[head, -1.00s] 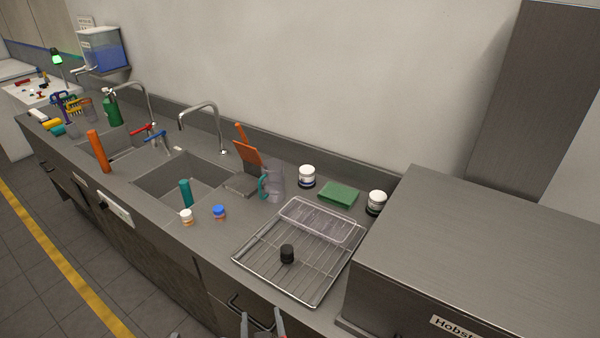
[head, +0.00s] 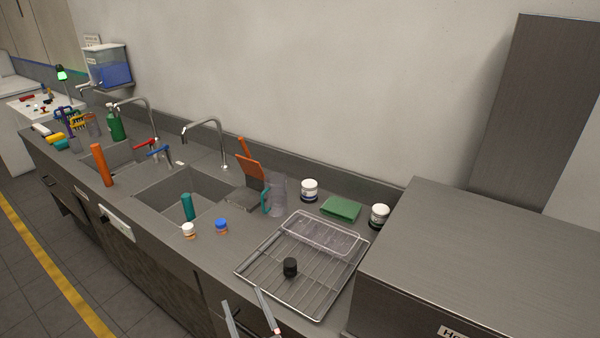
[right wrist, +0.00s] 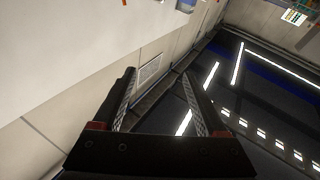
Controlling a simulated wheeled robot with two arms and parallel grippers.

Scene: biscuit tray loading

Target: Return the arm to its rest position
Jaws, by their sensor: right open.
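My right gripper (head: 250,311) is low in the head view, in front of the counter edge. Its two fingers are apart with nothing between them. In the right wrist view the same gripper (right wrist: 158,95) is open and empty, with wall and dark floor beyond it. The wire rack tray (head: 327,288) lies on the counter beyond the gripper, apart from it. A small black cylinder (head: 290,267) and a clear plastic container (head: 320,237) are on the tray. My left gripper is not in view.
A large steel box (head: 480,240) stands right of the tray. Two sinks (head: 160,200) with faucets are to the left. White jars (head: 309,190), a green sponge (head: 341,209), a clear jug (head: 277,195) and small bottles (head: 221,226) stand on the counter (head: 225,255).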

